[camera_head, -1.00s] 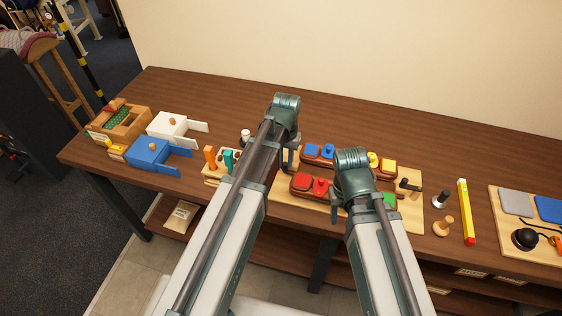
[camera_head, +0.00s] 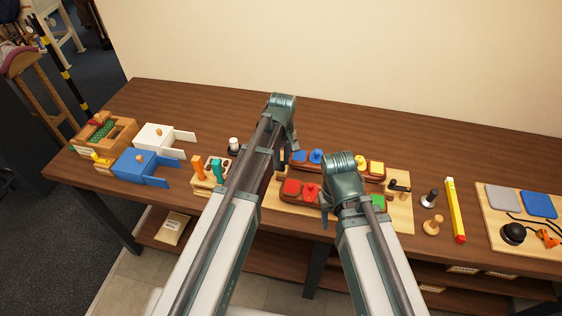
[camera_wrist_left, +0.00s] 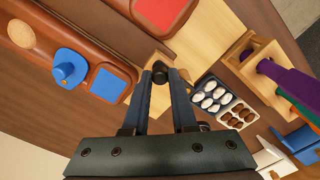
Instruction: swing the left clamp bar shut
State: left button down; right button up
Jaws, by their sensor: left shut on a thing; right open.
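My left gripper (camera_wrist_left: 164,84) is shut on the dark end of the left clamp bar (camera_wrist_left: 160,70), at the edge of the wooden board in the left wrist view. In the head view my left gripper (camera_head: 284,160) is at the left end of the board (camera_head: 275,199), and my own arm hides most of the bar there. How far the bar is swung cannot be told. My right gripper (camera_head: 325,218) is open and empty, above the front of the board by the front brown rail.
Two brown rails on the board carry red, blue, yellow and green pieces (camera_head: 376,168). A dark clamp handle (camera_head: 399,187) is at the board's right end. A holder with upright handles (camera_head: 208,174) stands left of my left arm. The table behind the board is clear.

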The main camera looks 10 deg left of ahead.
aim_at(282, 162)
pick_arm(q)
jog(key=shift+w+n, duration=0.2)
jog(key=shift+n, duration=0.2)
jog(key=c, duration=0.7)
grip_release()
jog(key=shift+r, duration=0.1)
notch_tip(282, 162, up, 14)
jog(key=p, duration=1.3)
jog(key=shift+f+p, duration=0.2)
jog(key=shift+p, duration=0.2)
